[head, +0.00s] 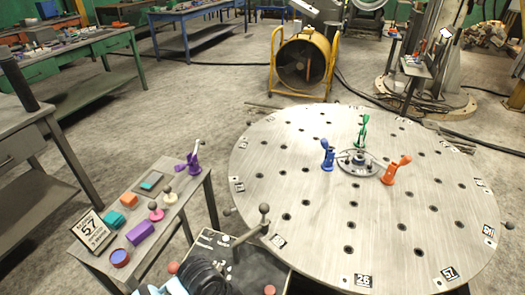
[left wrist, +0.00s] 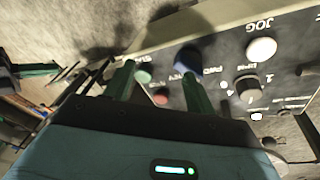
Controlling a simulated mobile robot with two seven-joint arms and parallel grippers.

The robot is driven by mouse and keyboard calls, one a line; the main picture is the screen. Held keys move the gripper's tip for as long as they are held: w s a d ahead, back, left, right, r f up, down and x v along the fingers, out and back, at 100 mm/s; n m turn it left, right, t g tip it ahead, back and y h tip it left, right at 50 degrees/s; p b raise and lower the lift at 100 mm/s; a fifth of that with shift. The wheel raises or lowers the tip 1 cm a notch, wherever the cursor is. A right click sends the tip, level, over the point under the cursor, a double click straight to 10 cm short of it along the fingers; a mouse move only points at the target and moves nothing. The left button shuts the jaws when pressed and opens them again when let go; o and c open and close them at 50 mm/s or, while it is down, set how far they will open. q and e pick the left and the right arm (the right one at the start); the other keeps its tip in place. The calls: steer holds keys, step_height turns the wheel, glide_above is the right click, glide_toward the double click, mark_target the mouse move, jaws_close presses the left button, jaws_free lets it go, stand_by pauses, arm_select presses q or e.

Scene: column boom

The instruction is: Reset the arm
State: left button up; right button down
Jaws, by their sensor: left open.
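My left gripper (left wrist: 155,80) is open in the left wrist view, with two green fingers apart and nothing clearly held between them. The fingers point at a dark control panel (left wrist: 225,75) whose lettering appears upside down, including JOG. A green button (left wrist: 143,76) and a red button (left wrist: 161,97) show between the fingers. A dark blue knob (left wrist: 188,60) is at the right fingertip; whether they touch I cannot tell. A white button (left wrist: 262,48) and a black knob (left wrist: 248,89) are farther right. My right gripper is in neither view.
A large round perforated table (head: 300,220) fills the right, with blue (head: 328,155), green (head: 363,132) and orange (head: 396,170) clamps. A narrow side table (head: 172,225) with small coloured items stands left. A lever with a ball (head: 264,208) rises between them.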

arm_select(q)
steer(key=s+a+r+n+t+y, duration=0.1)
steer(key=s+a+n, duration=0.4)
steer(key=s+a, duration=0.45)
steer(key=s+a+r+n+y, duration=0.15)
steer(key=s+a+n, duration=0.25)
steer(key=s+a, duration=0.55)
steer(key=w+d+f+t+h, duration=0.1)
steer(key=w+d+f+t, duration=0.3)
steer(key=f+t, duration=0.3)
steer(key=shift+d+f+t, duration=0.4)
steer(key=shift+d+f, duration=0.45)
steer(key=shift+f, duration=0.45)
steer(key=shift+h, duration=0.25)
